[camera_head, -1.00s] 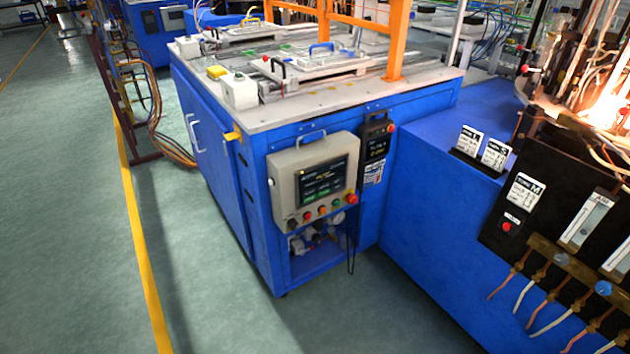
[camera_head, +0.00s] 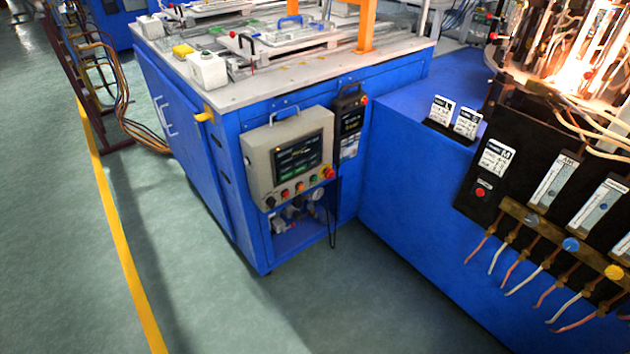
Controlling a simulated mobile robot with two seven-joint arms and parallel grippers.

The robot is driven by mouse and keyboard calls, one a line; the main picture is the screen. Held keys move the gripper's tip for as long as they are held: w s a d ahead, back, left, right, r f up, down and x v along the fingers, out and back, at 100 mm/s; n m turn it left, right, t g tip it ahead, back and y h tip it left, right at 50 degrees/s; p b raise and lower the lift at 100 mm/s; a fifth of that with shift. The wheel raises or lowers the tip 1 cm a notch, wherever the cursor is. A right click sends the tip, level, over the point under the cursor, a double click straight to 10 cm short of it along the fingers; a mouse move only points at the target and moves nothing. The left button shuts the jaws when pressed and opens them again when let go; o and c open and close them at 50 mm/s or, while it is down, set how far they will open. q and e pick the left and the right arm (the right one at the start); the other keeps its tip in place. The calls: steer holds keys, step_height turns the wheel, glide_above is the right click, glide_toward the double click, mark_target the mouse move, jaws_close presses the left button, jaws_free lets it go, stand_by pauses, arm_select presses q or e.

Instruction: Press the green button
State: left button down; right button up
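A grey control panel (camera_head: 252,160) with a dark screen (camera_head: 298,158) is mounted on the front of a blue machine cabinet (camera_head: 232,232). A row of small round buttons runs along its lower edge. A black knob (camera_head: 270,202) is at the left end of the row and a larger red button (camera_head: 329,174) at the right end. The buttons are small, so their colours are hard to separate. Neither of my grippers is in view, and nothing covers the panel.
A lower blue cabinet (camera_head: 400,190) joins on the right, with a black switch panel (camera_head: 462,196), a red button (camera_head: 480,192) and hanging wires. A glowing glass-working machine stands behind it. Green floor (camera_head: 80,250) with a yellow line (camera_head: 125,268) is clear in front and left.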

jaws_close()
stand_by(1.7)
